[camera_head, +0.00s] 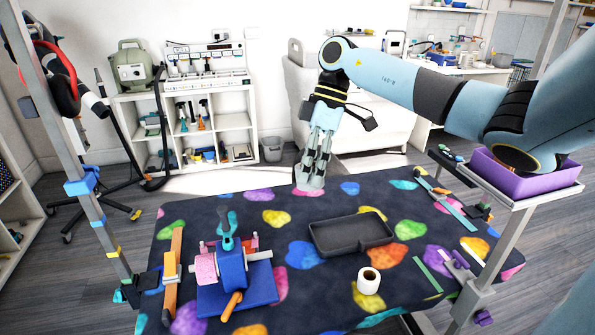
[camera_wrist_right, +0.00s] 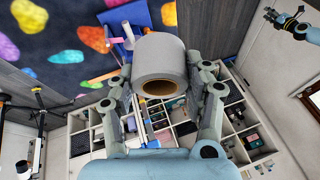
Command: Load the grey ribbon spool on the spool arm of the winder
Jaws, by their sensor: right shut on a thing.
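The winder (camera_head: 232,268) is a blue block on a blue base at the left of the patterned mat, with an orange handle in front. A pink spool (camera_head: 205,268) is on its left side, and a pale arm (camera_head: 259,256) sticks out to the right with nothing on it. My right gripper (camera_head: 314,172) is above the mat's far edge, away from the winder. In the right wrist view it is shut on the grey ribbon spool (camera_wrist_right: 160,62), whose hollow core faces the camera. A small light-blue and black arm end, probably my left gripper (camera_wrist_right: 270,14), shows at top right; its jaws are unclear.
A dark tray (camera_head: 350,234) lies in the middle of the mat, with a white roll (camera_head: 369,281) in front of it. An orange bar (camera_head: 173,275) lies left of the winder. A purple bin (camera_head: 520,176) stands at the right. Mat between winder and tray is clear.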

